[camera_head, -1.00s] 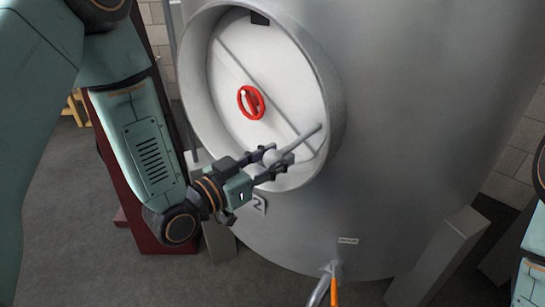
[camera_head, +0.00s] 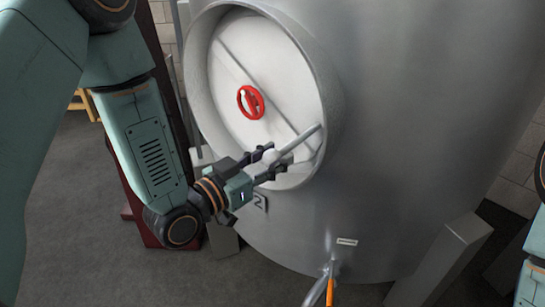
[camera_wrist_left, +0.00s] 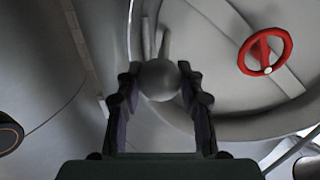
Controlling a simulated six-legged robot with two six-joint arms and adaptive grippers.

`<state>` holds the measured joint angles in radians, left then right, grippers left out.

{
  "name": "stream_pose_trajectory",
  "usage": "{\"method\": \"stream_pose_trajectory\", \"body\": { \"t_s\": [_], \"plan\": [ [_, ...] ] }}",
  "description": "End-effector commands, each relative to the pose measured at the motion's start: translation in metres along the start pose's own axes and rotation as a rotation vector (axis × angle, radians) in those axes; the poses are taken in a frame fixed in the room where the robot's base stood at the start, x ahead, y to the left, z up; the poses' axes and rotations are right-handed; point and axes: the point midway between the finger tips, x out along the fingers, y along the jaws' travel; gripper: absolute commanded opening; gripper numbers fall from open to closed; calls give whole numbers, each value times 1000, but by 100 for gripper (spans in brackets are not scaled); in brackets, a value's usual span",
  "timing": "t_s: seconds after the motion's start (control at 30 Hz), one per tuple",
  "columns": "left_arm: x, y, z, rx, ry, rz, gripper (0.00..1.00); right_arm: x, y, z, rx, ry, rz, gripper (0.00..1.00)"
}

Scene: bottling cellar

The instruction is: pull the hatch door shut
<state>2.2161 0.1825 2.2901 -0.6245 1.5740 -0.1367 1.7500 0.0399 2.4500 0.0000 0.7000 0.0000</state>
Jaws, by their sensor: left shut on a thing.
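The round pale hatch door (camera_head: 235,95) sits inside the raised collar of the steel tank, and looks closed or nearly so; any small gap cannot be told. A red handwheel (camera_head: 251,102) is at its middle. A grey bar handle (camera_head: 300,139) with a ball end (camera_head: 270,157) sticks out at the door's lower right. My left gripper (camera_head: 265,164) is shut on the ball end of that handle. In the left wrist view the ball (camera_wrist_left: 159,80) lies between the two fingers (camera_wrist_left: 160,100), with the red handwheel (camera_wrist_left: 265,52) to the right. My right gripper is out of view.
The large steel tank (camera_head: 420,110) fills the middle and right. A tap with an orange part (camera_head: 330,290) juts out low at the front. A grey block-like leg (camera_head: 440,260) stands at lower right.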

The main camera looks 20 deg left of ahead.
Motion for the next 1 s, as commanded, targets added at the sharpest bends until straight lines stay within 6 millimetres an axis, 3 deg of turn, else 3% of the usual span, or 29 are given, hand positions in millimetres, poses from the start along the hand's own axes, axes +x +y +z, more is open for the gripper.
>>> {"method": "stream_pose_trajectory", "body": {
  "t_s": [0.13, 0.17, 0.4, 0.77, 1.0],
  "plan": [
    [0, 3, 0, 0, 0, 7, 0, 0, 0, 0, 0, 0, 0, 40],
    [0, 3, 0, 0, 0, 7, 38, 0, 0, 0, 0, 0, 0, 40],
    [0, 3, 0, 0, -1, 3, 59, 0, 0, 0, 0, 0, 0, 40],
    [-1, 2, 0, -1, -1, -1, 60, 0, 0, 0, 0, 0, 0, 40],
    [-22, 1, 1, -6, -2, -6, 60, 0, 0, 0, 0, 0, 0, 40]
  ]
}}
